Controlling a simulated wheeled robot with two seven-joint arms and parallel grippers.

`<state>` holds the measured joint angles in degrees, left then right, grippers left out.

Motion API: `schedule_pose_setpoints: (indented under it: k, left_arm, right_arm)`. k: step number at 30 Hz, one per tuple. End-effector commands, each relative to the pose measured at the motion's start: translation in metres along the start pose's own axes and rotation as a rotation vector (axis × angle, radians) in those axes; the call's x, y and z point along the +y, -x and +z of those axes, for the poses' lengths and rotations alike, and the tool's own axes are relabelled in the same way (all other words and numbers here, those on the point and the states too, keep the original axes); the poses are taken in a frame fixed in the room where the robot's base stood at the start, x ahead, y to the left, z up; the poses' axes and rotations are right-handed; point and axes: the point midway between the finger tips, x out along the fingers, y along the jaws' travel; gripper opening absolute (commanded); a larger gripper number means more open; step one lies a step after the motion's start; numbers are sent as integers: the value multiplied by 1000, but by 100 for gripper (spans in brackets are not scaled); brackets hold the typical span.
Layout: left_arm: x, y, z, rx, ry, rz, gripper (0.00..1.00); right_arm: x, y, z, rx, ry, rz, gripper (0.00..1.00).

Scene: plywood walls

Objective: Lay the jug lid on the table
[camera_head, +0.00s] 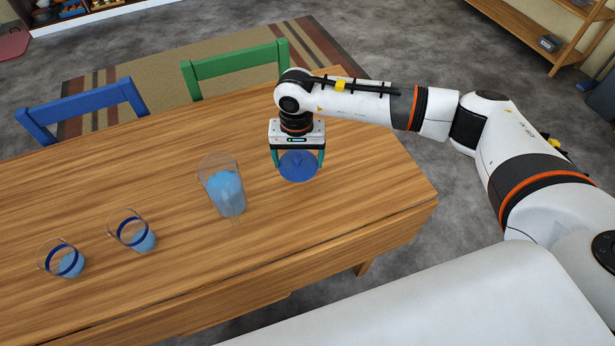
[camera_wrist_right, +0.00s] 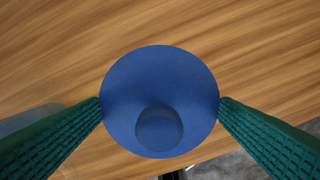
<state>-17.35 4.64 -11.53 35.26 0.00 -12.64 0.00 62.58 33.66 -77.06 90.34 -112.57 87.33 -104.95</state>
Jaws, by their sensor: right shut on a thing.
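The jug lid (camera_head: 299,168) is a round blue disc with a knob, and it also shows in the right wrist view (camera_wrist_right: 160,85). My right gripper (camera_head: 298,165) is shut on the lid, its green fingers touching the rim on two opposite sides. The lid is over the right part of the wooden table (camera_head: 380,195); I cannot tell whether it touches the tabletop. The clear jug (camera_head: 222,185), open at the top and holding blue liquid, stands upright to the left of the lid. My left gripper is not in view.
Two glasses with blue bands, one at the lower left (camera_head: 62,260) and one nearer the jug (camera_head: 133,232), hold blue liquid. A blue chair (camera_head: 85,105) and a green chair (camera_head: 235,62) stand at the far edge. The tabletop around the lid is bare.

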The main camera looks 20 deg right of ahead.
Motion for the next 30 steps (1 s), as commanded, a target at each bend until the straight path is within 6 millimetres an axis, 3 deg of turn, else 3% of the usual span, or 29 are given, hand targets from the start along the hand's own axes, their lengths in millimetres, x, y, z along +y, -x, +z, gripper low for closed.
schedule_pose_setpoints:
  k: [6, 15, 28, 29, 30]
  left_arm:
    - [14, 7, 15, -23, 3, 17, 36]
    - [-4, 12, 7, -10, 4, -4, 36]
    - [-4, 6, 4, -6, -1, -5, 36]
    - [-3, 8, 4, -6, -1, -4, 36]
    - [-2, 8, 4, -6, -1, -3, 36]
  right_arm:
    - [0, -26, 0, 0, -2, 0, 61]
    - [0, -61, -1, 2, -3, -1, 61]
    - [0, -71, 0, -1, -2, 0, 61]
    - [0, -69, 0, -1, -2, 0, 88]
    - [0, -69, 0, -1, -2, 0, 94]
